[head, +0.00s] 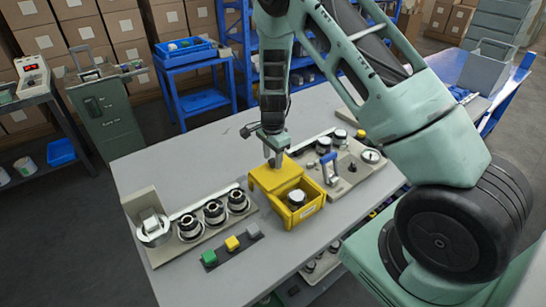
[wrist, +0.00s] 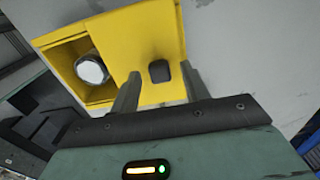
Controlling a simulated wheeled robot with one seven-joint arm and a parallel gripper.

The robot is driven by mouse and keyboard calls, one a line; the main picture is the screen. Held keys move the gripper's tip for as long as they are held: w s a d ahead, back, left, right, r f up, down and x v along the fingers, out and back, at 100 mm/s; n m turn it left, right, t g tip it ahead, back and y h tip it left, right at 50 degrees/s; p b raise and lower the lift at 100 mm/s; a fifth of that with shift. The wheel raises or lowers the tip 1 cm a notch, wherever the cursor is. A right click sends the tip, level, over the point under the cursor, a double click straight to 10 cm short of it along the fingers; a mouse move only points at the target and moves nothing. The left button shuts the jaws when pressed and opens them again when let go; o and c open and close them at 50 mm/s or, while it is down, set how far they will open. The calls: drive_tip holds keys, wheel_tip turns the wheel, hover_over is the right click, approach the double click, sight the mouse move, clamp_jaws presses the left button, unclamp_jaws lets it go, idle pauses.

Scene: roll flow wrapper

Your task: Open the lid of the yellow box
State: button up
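The yellow box (head: 300,214) stands near the middle of the grey table, its front part uncovered. Inside that part is a round dark piece with a white top (head: 297,197), also seen in the wrist view (wrist: 91,70). A flat yellow lid (head: 272,177) covers the back part. In the wrist view the lid (wrist: 140,45) carries a small dark knob (wrist: 160,71). My gripper (head: 273,160) points down over the lid. In the wrist view my gripper's (wrist: 160,76) fingers are apart, one on either side of the knob; I cannot tell how deep they reach.
Left of the box are a fixture with several rollers (head: 213,213) and a dark strip of green, yellow and grey buttons (head: 233,244). Right of it is a plate with a blue-handled clamp (head: 329,168) and a gauge (head: 371,156). The table's back left (head: 180,163) is clear.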

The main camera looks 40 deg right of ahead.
sight(273, 160)
wheel_tip(273, 160, up, 17)
drive_tip(key=b, duration=0.2)
drive_tip(key=shift+r+b, duration=0.2)
drive_tip(key=shift+b, duration=0.2)
idle(0.6)
